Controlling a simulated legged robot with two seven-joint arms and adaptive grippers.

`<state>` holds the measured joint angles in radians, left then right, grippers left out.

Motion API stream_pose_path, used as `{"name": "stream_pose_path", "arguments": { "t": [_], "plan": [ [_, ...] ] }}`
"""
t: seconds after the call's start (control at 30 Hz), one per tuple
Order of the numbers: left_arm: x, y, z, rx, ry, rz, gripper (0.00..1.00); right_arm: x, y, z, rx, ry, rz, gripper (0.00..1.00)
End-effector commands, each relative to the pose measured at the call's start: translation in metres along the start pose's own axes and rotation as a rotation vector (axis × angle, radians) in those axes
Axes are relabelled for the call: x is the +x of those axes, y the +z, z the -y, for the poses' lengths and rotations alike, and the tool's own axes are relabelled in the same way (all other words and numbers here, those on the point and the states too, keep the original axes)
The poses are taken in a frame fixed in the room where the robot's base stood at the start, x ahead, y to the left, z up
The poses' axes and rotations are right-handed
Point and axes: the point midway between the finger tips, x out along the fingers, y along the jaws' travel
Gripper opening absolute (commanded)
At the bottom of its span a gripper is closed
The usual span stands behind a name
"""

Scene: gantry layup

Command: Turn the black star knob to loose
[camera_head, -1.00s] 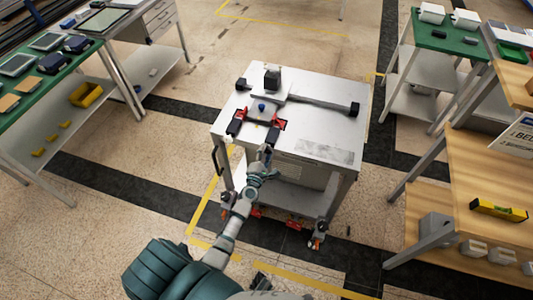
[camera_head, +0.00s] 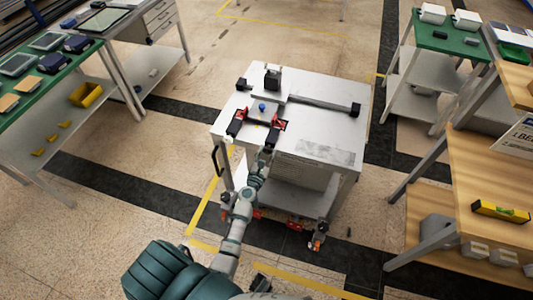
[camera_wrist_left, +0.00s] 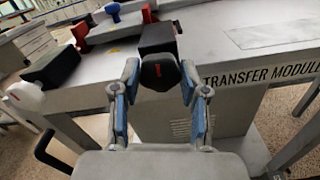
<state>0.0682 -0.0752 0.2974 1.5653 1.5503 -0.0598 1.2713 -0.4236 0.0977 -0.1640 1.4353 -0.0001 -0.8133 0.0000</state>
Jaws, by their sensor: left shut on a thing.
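The black star knob (camera_wrist_left: 159,72) sits at the front edge of the grey metal cart, at the end of a black block (camera_wrist_left: 157,40). In the head view my left gripper (camera_head: 265,156) reaches the cart's near edge from below, and the knob there is too small to make out clearly.
The cart (camera_head: 315,121) bears red clamps (camera_head: 279,125), a blue knob (camera_head: 262,107) and a long dark bar (camera_head: 318,104). A white ball knob (camera_wrist_left: 25,96) is left of my gripper. A green-topped bench (camera_head: 18,81) stands left, a wooden bench (camera_head: 480,160) right.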

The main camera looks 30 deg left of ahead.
Motion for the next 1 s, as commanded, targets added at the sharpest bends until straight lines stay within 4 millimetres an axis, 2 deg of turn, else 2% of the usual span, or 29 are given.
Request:
{"name": "stream_pose_path", "arguments": {
  "t": [0.03,0.67,0.7,0.77,0.8,1.0],
  "plan": [
    [-0.0033,-0.0089,0.0034,-0.016,-0.006,-0.015,0.09,0.0011,0.0010,0.0000,0.000,0.000,0.001,0.40],
    [-0.0032,-0.0089,0.0033,-0.061,-0.005,-0.016,0.09,0.0032,0.0037,0.0003,-0.001,0.000,0.007,0.40],
    [-0.0032,-0.0089,0.0034,-0.061,-0.005,-0.016,0.51,0.0030,0.0031,0.0003,-0.001,0.000,0.005,0.40],
    [-0.0031,-0.0087,0.0032,-0.061,-0.005,-0.015,0.66,0.0026,0.0022,0.0003,-0.001,0.000,0.004,0.40],
    [-0.0028,-0.0078,0.0029,-0.060,-0.005,-0.014,0.69,0.0023,0.0016,0.0003,-0.001,0.000,0.003,0.40],
    [-0.0019,-0.0044,0.0017,-0.059,-0.003,-0.008,0.69,0.0012,-0.0005,0.0003,-0.002,0.000,-0.001,0.40]
  ]
}}
